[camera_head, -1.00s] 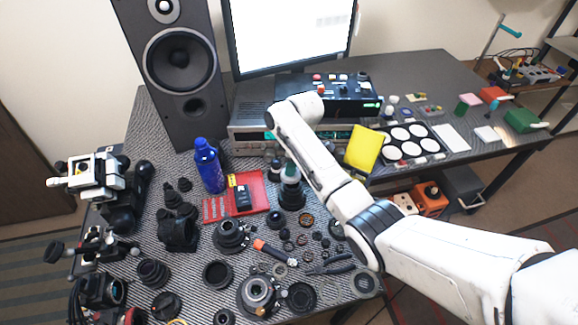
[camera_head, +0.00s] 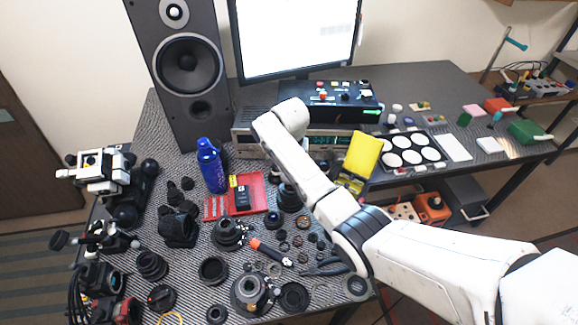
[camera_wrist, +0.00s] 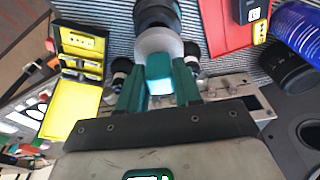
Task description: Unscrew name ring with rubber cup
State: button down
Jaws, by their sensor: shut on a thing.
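My gripper (camera_wrist: 160,88) has two teal fingers, shut on the teal grip of the rubber cup tool (camera_wrist: 159,66) in the wrist view. The pale grey round cup (camera_wrist: 160,41) sits beyond the fingertips. A black lens barrel (camera_wrist: 156,12) lies right beyond the cup, in line with it. I cannot tell whether the cup touches its front ring, as the cup hides that end. In the head view the lens (camera_head: 289,197) stands upright on the bench, partly covered by my arm. My gripper is hidden there behind my arm. The name ring itself cannot be made out.
A red tray (camera_head: 218,207) and a blue bottle (camera_head: 211,166) stand left of the lens. A yellow-lidded case (camera_head: 362,155) is to the right, the speaker (camera_head: 186,70) behind. Lens parts and pliers (camera_head: 325,268) crowd the front.

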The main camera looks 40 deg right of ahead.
jog(key=shift+f, duration=0.15)
jog(key=shift+f+b, duration=0.45)
jog(key=shift+f, duration=1.1)
jog(key=shift+f, duration=0.6)
dwell(0.7)
